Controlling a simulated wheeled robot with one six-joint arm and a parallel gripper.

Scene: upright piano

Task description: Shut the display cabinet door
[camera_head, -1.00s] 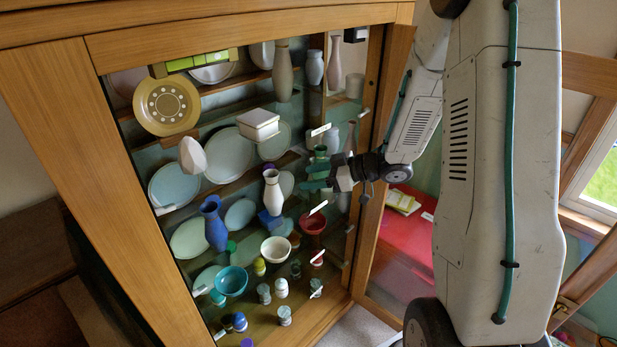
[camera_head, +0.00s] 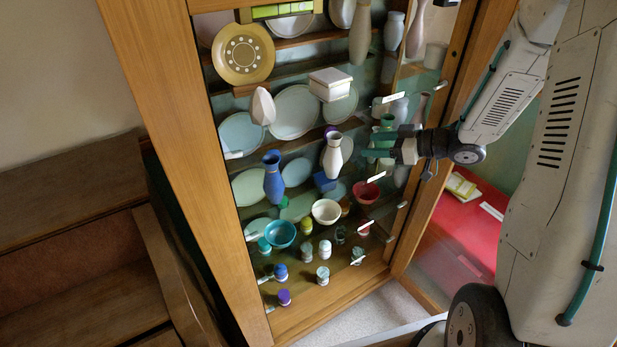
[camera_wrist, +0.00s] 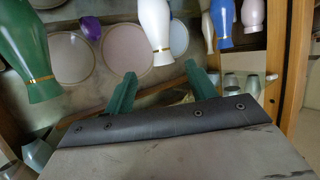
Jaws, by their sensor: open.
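The display cabinet (camera_head: 160,130) has a wooden frame, and its shelves of dishes and vases show through the open front. The cabinet door (camera_head: 420,292) seems to stand open at the right; I see its wooden lower rail and glass, with a red surface behind. My arm hides much of the door, and its free edge is not in view. My gripper (camera_head: 378,154) is open, with green fingers, at the shelves on the right side of the opening. In the wrist view my gripper (camera_wrist: 161,88) has its fingers apart with nothing between them, facing vases and plates.
A white vase (camera_head: 333,155), a green vase (camera_head: 386,130) and a red bowl (camera_head: 366,192) stand close to my gripper. A blue vase (camera_head: 273,180) is further left. A brown wooden piece of furniture (camera_head: 70,215) stands left of the cabinet.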

